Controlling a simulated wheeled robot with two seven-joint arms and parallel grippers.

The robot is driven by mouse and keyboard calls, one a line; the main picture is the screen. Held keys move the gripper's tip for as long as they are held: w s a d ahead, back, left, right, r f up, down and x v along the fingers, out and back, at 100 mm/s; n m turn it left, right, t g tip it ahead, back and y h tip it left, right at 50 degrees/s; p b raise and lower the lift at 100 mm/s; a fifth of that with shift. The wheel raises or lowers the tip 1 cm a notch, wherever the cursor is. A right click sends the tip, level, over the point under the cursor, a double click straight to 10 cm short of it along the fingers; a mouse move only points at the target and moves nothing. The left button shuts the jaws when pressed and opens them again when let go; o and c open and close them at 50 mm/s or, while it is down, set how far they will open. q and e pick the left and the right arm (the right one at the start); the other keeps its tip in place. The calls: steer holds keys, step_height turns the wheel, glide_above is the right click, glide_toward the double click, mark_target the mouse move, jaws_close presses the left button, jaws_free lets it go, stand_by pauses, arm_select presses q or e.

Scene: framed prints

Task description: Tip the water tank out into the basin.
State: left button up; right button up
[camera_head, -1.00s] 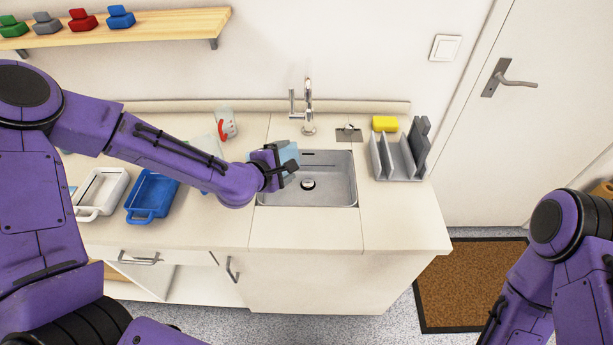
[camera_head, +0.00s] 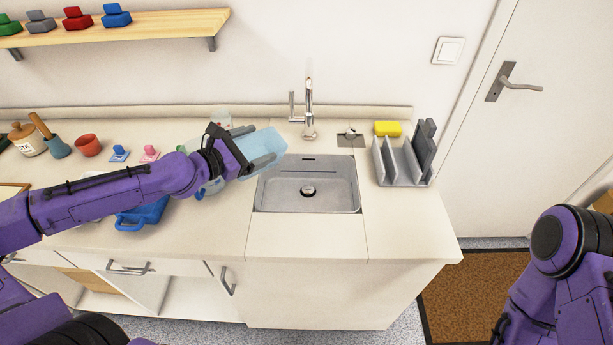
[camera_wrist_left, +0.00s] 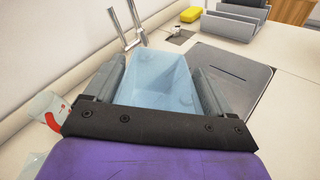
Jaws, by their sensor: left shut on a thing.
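The water tank (camera_head: 264,146) is a translucent light-blue box. My left gripper (camera_head: 243,160) is shut on it and holds it at the left rim of the basin, tilted in the head view. In the left wrist view the tank (camera_wrist_left: 155,78) sits between the two grey fingers (camera_wrist_left: 150,92). I cannot tell whether water is in it. The basin (camera_head: 308,190) is a grey metal sink set in the counter, with a dark round drain and no water visible. My right arm is at the right edge of the head view; its gripper is out of frame.
A tap (camera_head: 309,108) stands behind the basin. A grey rack (camera_head: 402,160) and yellow sponge (camera_head: 388,128) are right of it. A blue tray (camera_head: 143,215), a red cup (camera_head: 88,145) and jars stand left. The counter in front of the basin is clear.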

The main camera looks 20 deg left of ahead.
arm_select(q)
steer(key=a+r+n+p, duration=0.1)
steer(key=r, duration=0.2)
steer(key=a+r+n+t+h+p, duration=0.1)
steer(key=a+r, duration=0.1)
steer(key=r, duration=0.1)
steer(key=a+r+n+p, duration=0.1)
steer(key=r, duration=0.1)
steer(key=shift+a+r+t+h, duration=0.15)
steer(key=shift+r+t+h, duration=0.15)
steer(key=shift+r, duration=0.1)
steer(key=shift+a+r+n, duration=0.4)
steer(key=shift+r+n, duration=0.05)
steer(key=shift+n, duration=0.05)
stand_by(0.5)
